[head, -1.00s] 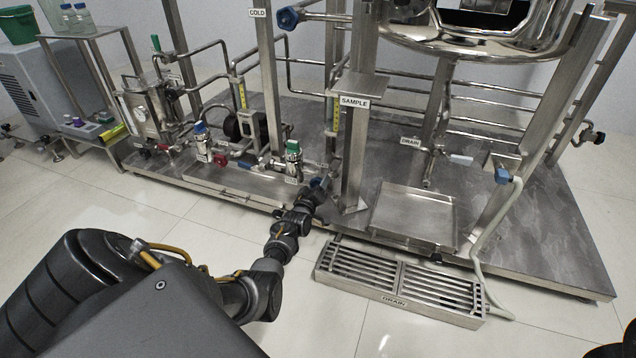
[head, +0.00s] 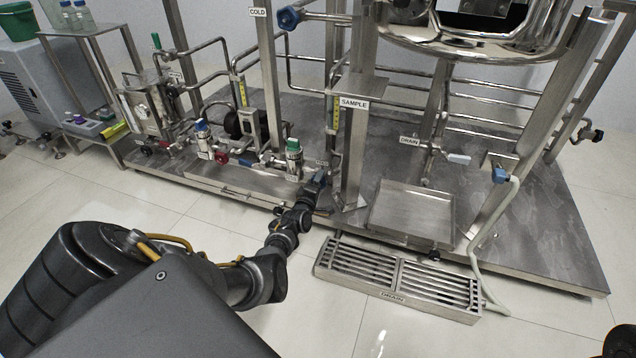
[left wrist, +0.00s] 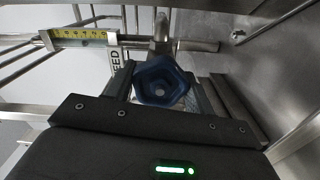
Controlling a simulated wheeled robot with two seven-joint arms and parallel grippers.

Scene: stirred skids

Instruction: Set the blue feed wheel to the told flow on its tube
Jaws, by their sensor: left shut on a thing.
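The blue feed wheel (left wrist: 157,66) faces the camera in the left wrist view, on a metal stem with a tag reading FEED (left wrist: 115,60) beside it. My left gripper (left wrist: 162,92) is shut on the wheel, one dark finger on each side of it. In the head view my left gripper (head: 316,184) reaches the low piping left of the SAMPLE post and mostly hides the wheel. A tube with a yellow scale (head: 335,118) stands above it; a yellow scale (left wrist: 80,34) also shows in the wrist view, its reading too small to tell. My right gripper is out of view.
The SAMPLE post (head: 352,150) stands close right of my left gripper. Valves with green (head: 293,144) and blue (head: 200,125) caps stand to the left. A metal tray (head: 412,212) and a floor drain grate (head: 395,278) lie to the right. The floor at front left is clear.

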